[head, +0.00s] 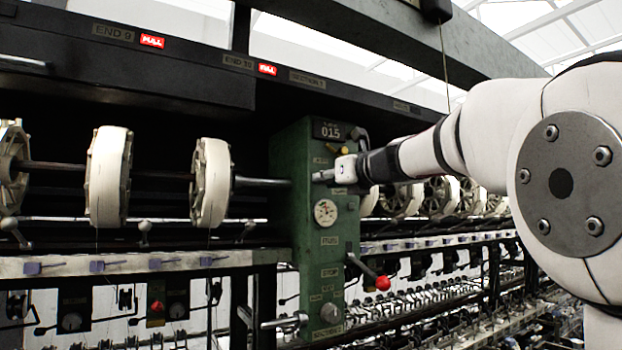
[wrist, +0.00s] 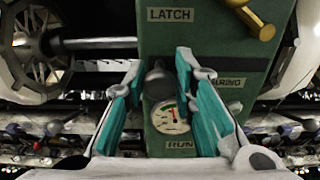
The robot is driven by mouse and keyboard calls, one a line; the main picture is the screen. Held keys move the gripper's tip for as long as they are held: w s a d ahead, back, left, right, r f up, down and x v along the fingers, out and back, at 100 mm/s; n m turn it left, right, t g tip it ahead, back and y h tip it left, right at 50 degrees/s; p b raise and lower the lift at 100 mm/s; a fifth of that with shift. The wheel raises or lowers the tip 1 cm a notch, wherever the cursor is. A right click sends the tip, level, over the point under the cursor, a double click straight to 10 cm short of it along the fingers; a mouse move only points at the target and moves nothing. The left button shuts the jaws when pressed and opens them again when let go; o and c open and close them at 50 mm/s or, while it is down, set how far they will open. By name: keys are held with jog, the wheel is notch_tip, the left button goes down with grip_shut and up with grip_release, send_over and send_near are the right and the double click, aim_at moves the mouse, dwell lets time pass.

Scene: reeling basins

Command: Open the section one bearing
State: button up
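The green section post (head: 290,230) stands in the middle of the head view, with a "015" display on top. It fills the wrist view's centre (wrist: 210,45), with plates reading LATCH and RUN and a partly hidden one ending in "ARING". A dark rounded knob (wrist: 158,84) sticks out above a dial gauge (wrist: 168,117). My gripper (wrist: 158,70) is open, its teal-padded fingers on either side of the knob with gaps showing. In the head view my gripper (head: 328,175) is at the post's upper face; its fingertips are small there. A brass latch knob (wrist: 250,18) is at upper right.
White reels (head: 108,177) on a shaft (head: 262,182) flank the post, close to my gripper on the left; more stand to the right. A red-knobbed lever (head: 382,282) juts from the post lower down. A dark beam with labels runs above.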

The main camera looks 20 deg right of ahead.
grip_shut()
jog(key=w+d, duration=0.2)
jog(key=d, duration=0.9)
jog(key=o, duration=0.7)
grip_release()
jog(key=s, duration=0.4)
jog(key=s+d, duration=0.1)
jog(key=s, duration=0.2)
jog(key=s+d, duration=0.1)
jog(key=s, duration=0.3)
jog(key=shift+s+d, duration=0.1)
jog(key=shift+s, duration=0.25)
